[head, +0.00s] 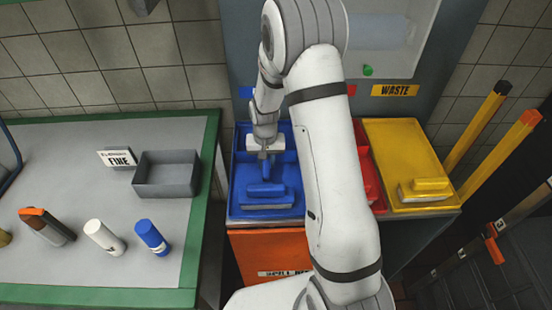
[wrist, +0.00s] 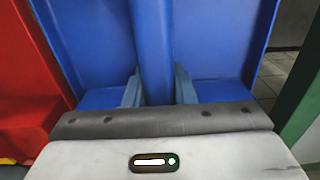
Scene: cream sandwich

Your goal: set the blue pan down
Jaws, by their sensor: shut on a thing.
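The blue pan (head: 266,190) has a pale front edge and lies over the blue tray (head: 236,203) in the head view. My gripper (head: 265,158) reaches down from above at the pan's back end. In the wrist view my gripper (wrist: 157,88) has its two grey fingers on either side of a blue bar, the handle of the blue pan (wrist: 154,45). It is shut on that handle. I cannot tell whether the pan touches the tray beneath it.
A red tray (head: 370,180) stands right of the blue one, partly behind my arm. A yellow tray (head: 395,140) holds a yellow pan (head: 428,189). At left, a green-edged table (head: 75,190) carries a grey bin (head: 166,174) and several bottles.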

